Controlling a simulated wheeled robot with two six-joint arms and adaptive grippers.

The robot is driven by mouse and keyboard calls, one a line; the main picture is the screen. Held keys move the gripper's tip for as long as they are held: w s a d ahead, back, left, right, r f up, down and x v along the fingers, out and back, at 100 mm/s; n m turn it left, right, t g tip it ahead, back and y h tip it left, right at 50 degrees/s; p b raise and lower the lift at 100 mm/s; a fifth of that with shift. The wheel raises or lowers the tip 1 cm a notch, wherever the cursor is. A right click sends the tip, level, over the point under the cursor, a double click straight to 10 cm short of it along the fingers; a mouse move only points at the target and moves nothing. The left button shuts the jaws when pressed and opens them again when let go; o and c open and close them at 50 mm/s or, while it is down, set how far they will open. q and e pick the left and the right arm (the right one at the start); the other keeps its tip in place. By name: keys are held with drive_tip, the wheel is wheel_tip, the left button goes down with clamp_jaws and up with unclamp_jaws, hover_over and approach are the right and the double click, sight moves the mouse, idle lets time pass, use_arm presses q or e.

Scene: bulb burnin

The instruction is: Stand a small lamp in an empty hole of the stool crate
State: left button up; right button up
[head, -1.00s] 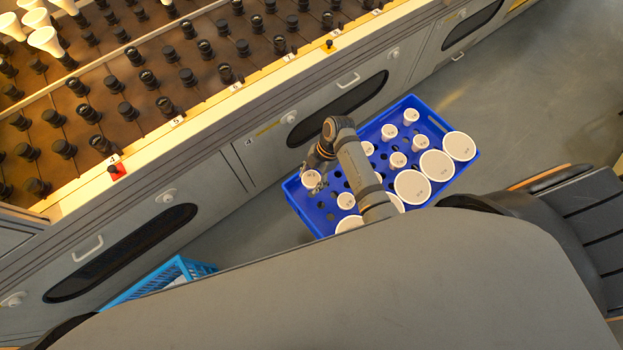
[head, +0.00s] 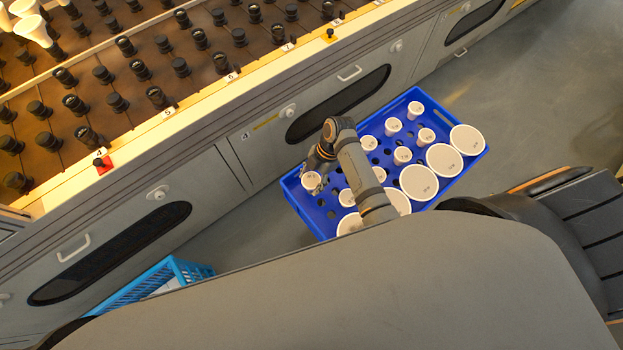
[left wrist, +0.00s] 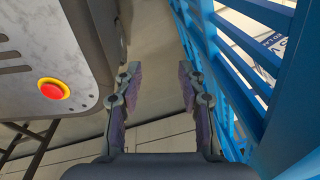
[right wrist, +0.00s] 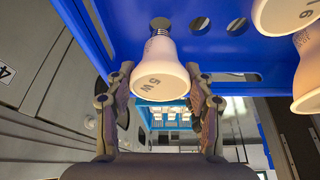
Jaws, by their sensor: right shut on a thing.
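My right gripper (head: 318,170) is shut on a small white lamp (head: 311,181) over the left end of the blue stool crate (head: 335,231). In the right wrist view the lamp (right wrist: 160,82) sits between the fingertips, its wide face towards the camera and its screw base towards the crate's holed top (right wrist: 110,15). I cannot tell whether the base is in a hole. Empty holes show around it. Several small and large white lamps stand in the crate; my right arm hides part of it. My left gripper (left wrist: 160,72) is open and empty in the left wrist view.
A light blue slatted crate (head: 178,268) stands on the floor at lower left; its wall (left wrist: 215,70) is close beside my left gripper. A red button (left wrist: 53,88) is on its other side. A grey cabinet (head: 235,130) with a rack of dark sockets runs behind the stool crate.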

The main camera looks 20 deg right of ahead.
drive_tip(key=shift+d+p, duration=0.1)
drive_tip(key=shift+p, duration=0.25)
drive_tip(key=shift+f, duration=0.1)
drive_tip(key=shift+f+b, duration=1)
drive_tip(key=shift+f, duration=0.75)
drive_tip(key=o, duration=1.2)
drive_tip(key=shift+o, duration=0.2)
drive_tip(key=shift+r, duration=0.1)
